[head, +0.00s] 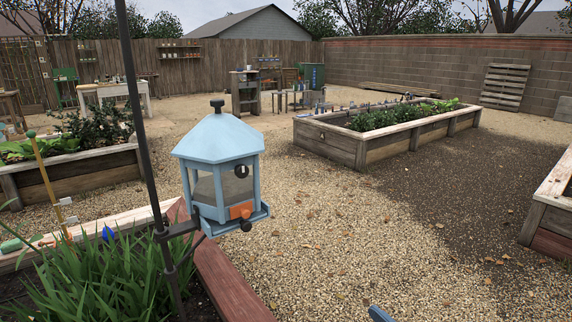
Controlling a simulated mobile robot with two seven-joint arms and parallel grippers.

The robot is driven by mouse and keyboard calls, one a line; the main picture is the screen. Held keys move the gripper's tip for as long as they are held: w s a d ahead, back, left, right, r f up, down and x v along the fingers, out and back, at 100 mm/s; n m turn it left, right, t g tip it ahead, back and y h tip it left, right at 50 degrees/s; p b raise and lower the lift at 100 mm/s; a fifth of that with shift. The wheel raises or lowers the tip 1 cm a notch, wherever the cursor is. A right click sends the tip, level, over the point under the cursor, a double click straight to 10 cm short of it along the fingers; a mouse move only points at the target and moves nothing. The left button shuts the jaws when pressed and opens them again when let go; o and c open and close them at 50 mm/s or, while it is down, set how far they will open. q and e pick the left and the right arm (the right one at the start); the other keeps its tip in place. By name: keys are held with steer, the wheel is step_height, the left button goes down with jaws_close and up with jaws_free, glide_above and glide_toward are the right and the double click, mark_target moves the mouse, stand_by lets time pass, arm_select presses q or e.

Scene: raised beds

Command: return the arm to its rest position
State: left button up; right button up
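Neither of my grippers shows in the head view, and no whole arm is in sight. A small blue piece (379,314) pokes up at the bottom edge, right of centre. Too little of it shows to tell what it is.
A light blue bird feeder (219,170) hangs close in front on a dark pole (140,130), beside a planted bed with a reddish wooden edge (225,275). A raised bed (340,148) stands further back; another bed's corner (545,215) is at right. Open gravel (340,230) lies between.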

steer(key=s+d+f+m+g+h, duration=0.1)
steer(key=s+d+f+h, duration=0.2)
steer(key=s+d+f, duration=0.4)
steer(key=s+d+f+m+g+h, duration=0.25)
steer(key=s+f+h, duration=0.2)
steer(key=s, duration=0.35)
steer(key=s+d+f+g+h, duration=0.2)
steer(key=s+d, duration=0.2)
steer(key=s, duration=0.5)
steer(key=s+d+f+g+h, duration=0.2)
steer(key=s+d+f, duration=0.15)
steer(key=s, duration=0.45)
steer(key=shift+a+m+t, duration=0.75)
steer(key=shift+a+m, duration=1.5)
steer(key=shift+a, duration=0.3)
arm_select(q)
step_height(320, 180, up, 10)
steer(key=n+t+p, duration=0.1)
steer(key=p, duration=1.2)
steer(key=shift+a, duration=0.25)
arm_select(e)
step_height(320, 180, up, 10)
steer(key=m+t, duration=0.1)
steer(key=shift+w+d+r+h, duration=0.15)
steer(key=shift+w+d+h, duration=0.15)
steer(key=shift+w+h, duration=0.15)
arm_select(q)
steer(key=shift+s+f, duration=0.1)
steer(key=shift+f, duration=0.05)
